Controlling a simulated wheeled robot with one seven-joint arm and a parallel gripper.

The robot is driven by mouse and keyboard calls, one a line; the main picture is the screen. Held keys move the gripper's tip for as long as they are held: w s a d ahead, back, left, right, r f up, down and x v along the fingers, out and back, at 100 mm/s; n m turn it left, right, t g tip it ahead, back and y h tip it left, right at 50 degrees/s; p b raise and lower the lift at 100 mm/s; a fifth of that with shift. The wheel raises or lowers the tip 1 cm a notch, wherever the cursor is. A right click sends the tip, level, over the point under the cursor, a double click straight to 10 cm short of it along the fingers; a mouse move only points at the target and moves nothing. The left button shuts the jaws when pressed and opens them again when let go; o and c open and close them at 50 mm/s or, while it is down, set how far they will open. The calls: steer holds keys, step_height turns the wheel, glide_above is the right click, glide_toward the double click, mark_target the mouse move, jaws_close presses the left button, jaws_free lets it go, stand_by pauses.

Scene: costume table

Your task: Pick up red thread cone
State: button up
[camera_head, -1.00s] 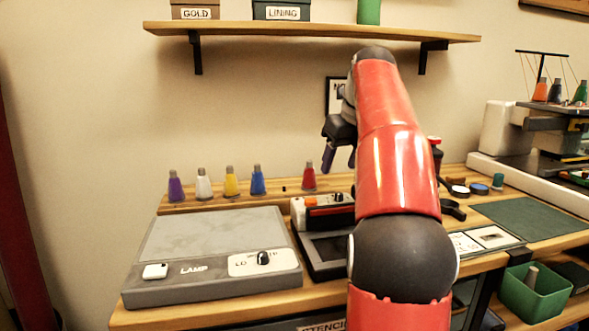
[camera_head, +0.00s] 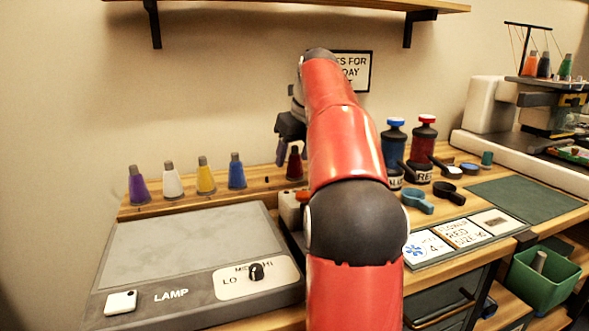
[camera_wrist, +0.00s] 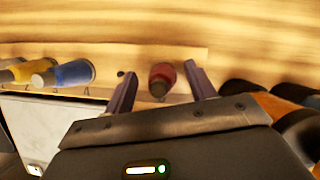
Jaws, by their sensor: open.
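The red thread cone (camera_head: 295,165) stands upright on the wooden ledge at the back of the table, right of the other cones and partly covered by my arm. In the wrist view the red cone (camera_wrist: 162,82) appears between my two fingers, with a gap on either side. My gripper (camera_head: 291,153) is open and empty, pointing down at the cone. Its fingertips also show in the wrist view (camera_wrist: 161,70). How far they are above or in front of the cone is hard to tell.
Purple (camera_head: 138,184), white (camera_head: 172,182), yellow (camera_head: 205,176) and blue (camera_head: 236,172) cones stand left along the ledge. A grey lamp box (camera_head: 190,255) lies in front. Blue (camera_head: 393,145) and red (camera_head: 424,142) bottles stand to the right. A shelf (camera_head: 300,4) hangs above.

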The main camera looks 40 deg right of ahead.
steer(key=shift+w+f, duration=0.25)
steer(key=shift+f, duration=0.4)
steer(key=shift+c, duration=0.4)
steer(key=c, duration=1)
steer(key=shift+o, duration=0.2)
steer(key=shift+s+a+r, duration=0.1)
steer(key=shift+s+r, duration=0.1)
steer(key=shift+r, duration=0.3)
step_height(320, 180, up, 2)
steer(key=shift+r+p, duration=0.15)
steer(key=shift+p, duration=0.55)
steer(key=shift+r, duration=1.8)
steer(key=s+a+b, duration=0.1)
steer(key=s, duration=0.5)
steer(key=s+a+b, duration=0.2)
steer(key=s, duration=0.4)
steer(key=s+a+b, duration=0.1)
steer(key=s+a, duration=0.1)
steer(key=s, duration=0.5)
steer(key=shift+r, duration=0.1)
